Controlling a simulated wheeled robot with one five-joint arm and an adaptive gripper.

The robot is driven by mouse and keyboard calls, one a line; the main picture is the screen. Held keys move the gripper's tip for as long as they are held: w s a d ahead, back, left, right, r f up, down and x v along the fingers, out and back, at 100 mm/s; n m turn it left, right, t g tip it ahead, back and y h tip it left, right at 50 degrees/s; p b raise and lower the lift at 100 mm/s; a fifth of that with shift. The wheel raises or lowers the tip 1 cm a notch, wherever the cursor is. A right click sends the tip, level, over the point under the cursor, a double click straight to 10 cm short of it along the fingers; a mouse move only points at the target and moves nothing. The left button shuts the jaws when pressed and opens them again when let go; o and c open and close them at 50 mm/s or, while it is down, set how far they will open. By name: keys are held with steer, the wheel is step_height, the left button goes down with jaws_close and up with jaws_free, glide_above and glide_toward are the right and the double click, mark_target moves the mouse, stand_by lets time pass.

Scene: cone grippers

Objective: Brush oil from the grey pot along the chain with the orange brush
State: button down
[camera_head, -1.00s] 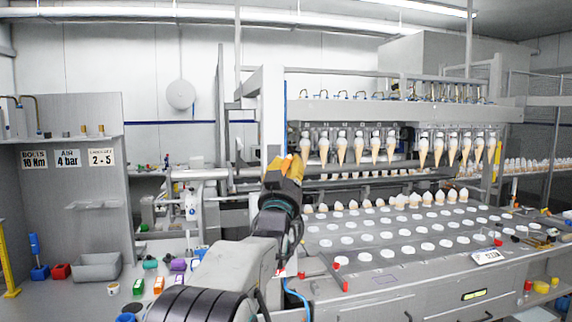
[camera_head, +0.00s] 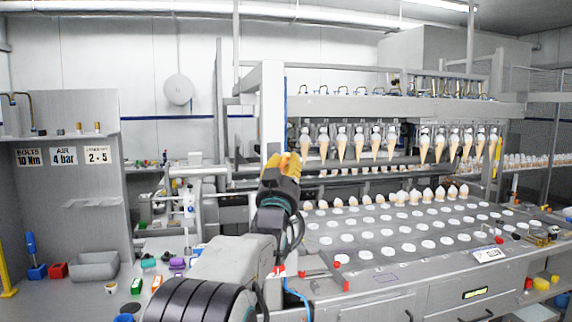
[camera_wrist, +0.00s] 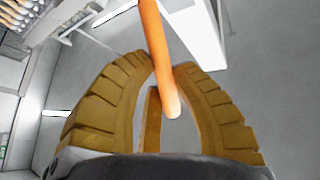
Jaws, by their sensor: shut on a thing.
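The orange brush (camera_wrist: 154,38) shows in the wrist view as a smooth orange handle with a rounded end between my yellow-brown fingers. My gripper (camera_wrist: 160,76) is shut on this handle. The brush's far end runs out of the top of the wrist view, so its bristles are hidden. In the head view my gripper (camera_head: 284,163) is raised in front of the machine's left post, and the brush cannot be told apart from the fingers there. I cannot pick out the grey pot or the chain with certainty.
A cone machine with a perforated deck (camera_head: 375,262) fills the right, with cones (camera_head: 359,147) hanging above it.

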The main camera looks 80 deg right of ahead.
steer(key=shift+r, duration=0.15)
steer(key=shift+d+r+p, duration=0.15)
steer(key=shift+r+p, duration=1.75)
steer(key=shift+r, duration=2.45)
steer(key=shift+w+f+b, duration=0.1)
steer(key=shift+f+b, duration=1.5)
steer(key=shift+b, duration=0.35)
steer(key=shift+f, duration=0.15)
steer(key=shift+d+f+b, duration=0.1)
steer(key=shift+f+b, duration=1.25)
steer(key=shift+b, duration=0.4)
steer(key=shift+f, duration=0.1)
step_height(320, 180, down, 3)
steer(key=b, duration=0.3)
steer(key=shift+w+d+r+p, duration=0.15)
steer(key=shift+r+p, duration=1.4)
steer(key=shift+r, duration=0.8)
steer(key=shift+s+d+r+p, duration=0.1)
steer(key=shift+r+p, duration=1.4)
steer(key=shift+r, duration=0.85)
steer(key=shift+f+b, duration=1.6)
steer(key=shift+b, duration=0.1)
